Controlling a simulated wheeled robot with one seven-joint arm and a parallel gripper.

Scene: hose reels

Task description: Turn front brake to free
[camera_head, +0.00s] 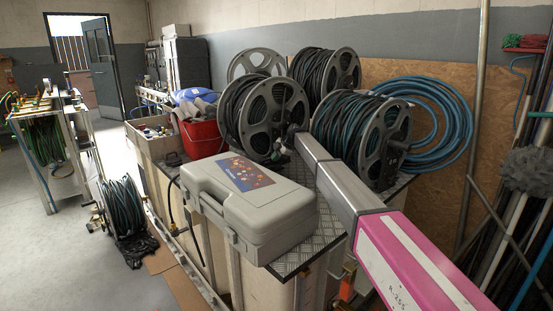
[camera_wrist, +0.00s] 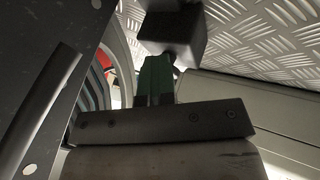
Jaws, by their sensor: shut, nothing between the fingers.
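The front hose reel (camera_head: 265,115), with grey spoked flanges and dark hose, stands on a diamond-plate bench top. My gripper (camera_head: 283,154) is small and low in the head view, beside the lower right of this reel, at the end of my arm. In the wrist view my gripper (camera_wrist: 155,78) shows green fingers closed together with nothing between them. A dark block (camera_wrist: 172,32) lies just beyond the fingertips; it may be the front brake, but I cannot tell its setting. I cannot tell whether the fingers touch it. A dark reel flange (camera_wrist: 35,75) fills the left side.
A grey case (camera_head: 250,200) lies on the bench top in front of the reel. A red bucket (camera_head: 202,137) stands to the left. Other reels stand behind (camera_head: 325,75) and to the right (camera_head: 365,135). Bare diamond plate (camera_wrist: 260,40) shows beyond my fingers.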

